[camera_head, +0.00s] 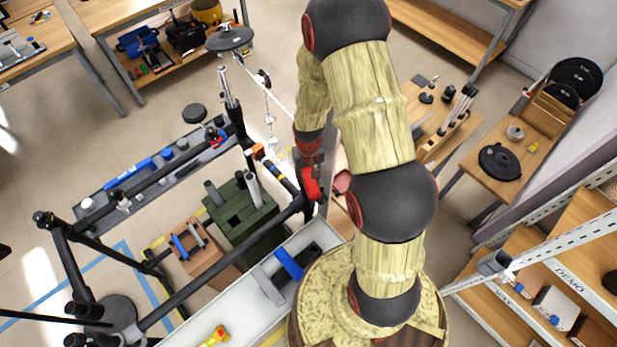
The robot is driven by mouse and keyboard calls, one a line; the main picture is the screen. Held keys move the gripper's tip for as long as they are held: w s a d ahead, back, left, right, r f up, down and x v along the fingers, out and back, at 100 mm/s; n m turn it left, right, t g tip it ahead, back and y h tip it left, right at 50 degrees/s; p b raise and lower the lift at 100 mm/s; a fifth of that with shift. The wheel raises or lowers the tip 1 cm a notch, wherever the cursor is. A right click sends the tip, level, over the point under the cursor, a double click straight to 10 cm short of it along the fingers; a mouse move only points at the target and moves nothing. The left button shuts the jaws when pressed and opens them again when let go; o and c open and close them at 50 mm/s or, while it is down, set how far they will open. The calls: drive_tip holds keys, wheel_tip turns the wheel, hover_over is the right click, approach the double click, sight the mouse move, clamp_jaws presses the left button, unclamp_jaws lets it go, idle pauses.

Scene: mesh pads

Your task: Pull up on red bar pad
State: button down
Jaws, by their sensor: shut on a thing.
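The red bar pad (312,191) sits at the upper right end of a long black bar, left of my arm's upright links. My gripper (309,170) reaches down from above and is shut on the red pad. The fingertips are small and partly hidden by the wrist, so the exact grip on the pad is hard to see.
The black bar frame (185,300) runs from the pad down to the lower left. A grey rail (150,180) with tools is at left. Wooden tables stand around; floor shows between.

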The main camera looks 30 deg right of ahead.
drive_tip(key=shift+w+r, duration=0.1)
drive_tip(key=shift+r, duration=0.05)
drive_tip(key=c, duration=1.2)
unclamp_jaws()
wheel_tip(320, 180, up, 12)
drive_tip(key=shift+f, duration=0.1)
